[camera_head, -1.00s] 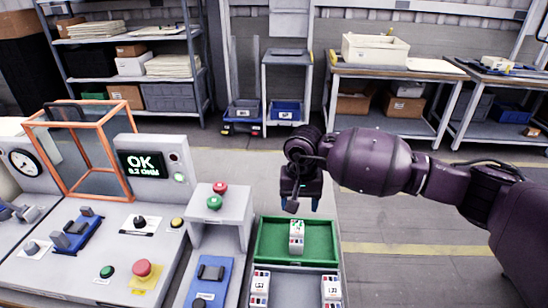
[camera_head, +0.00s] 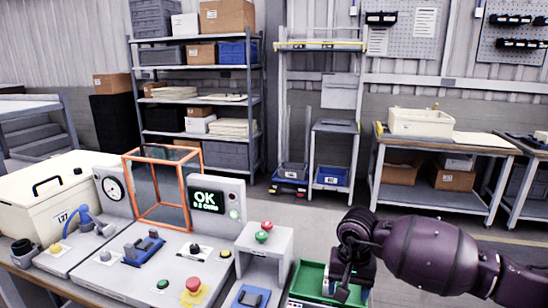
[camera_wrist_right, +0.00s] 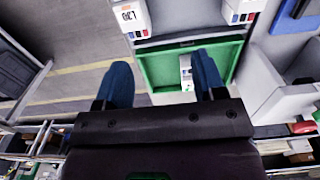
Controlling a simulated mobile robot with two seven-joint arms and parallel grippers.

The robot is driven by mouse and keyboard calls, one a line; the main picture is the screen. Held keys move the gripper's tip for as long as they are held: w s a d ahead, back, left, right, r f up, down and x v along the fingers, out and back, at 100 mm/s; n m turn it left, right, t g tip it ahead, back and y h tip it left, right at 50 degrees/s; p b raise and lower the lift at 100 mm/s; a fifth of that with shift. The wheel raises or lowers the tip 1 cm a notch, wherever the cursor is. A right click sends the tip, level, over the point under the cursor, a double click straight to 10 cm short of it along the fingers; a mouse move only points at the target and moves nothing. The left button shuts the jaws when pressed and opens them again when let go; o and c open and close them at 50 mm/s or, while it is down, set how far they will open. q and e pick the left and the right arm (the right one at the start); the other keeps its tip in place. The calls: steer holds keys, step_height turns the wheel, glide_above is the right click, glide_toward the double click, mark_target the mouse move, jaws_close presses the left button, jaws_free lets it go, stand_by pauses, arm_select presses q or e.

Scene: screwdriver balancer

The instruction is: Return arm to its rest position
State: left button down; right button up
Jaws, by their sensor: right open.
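My right arm comes in from the right in the head view. Its gripper (camera_head: 345,287) points down over the green tray (camera_head: 309,278), in front of part of it. In the right wrist view the two blue fingers of the gripper (camera_wrist_right: 160,80) are wide apart with nothing held between them. A small white block (camera_wrist_right: 186,70) in the green tray (camera_wrist_right: 162,68) shows beside the right finger, below it. My left gripper is in neither view.
A control bench with an OK display (camera_head: 207,200), an orange frame (camera_head: 160,190) and red and green buttons stands left of the arm. A grey raised box (camera_head: 262,245) is near the tray. Shelves (camera_head: 195,90) and tables stand behind. The floor between is clear.

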steer(key=s+a+m+t+y, duration=0.2)
steer(key=s+a+m+y, duration=1.15)
steer(key=m+y, duration=0.55)
steer(key=d+f+m+t+h, duration=0.4)
steer(key=d+m+t+h, duration=0.3)
steer(key=m, duration=0.9)
steer(key=d+f+m+t+h, duration=0.35)
steer(key=d+m+t, duration=0.35)
steer(key=m, duration=0.8)
steer(key=s+d+f+m+g+h, duration=0.4)
steer(key=s+d+f+m+h, duration=0.4)
steer(key=s+f+m, duration=0.5)
steer(key=d+m, duration=0.2)
steer(key=m, duration=0.2)
steer(key=shift+s+d+m+g+h, duration=0.2)
steer(key=shift+m+g+h, duration=0.1)
steer(key=shift+m+h, duration=0.1)
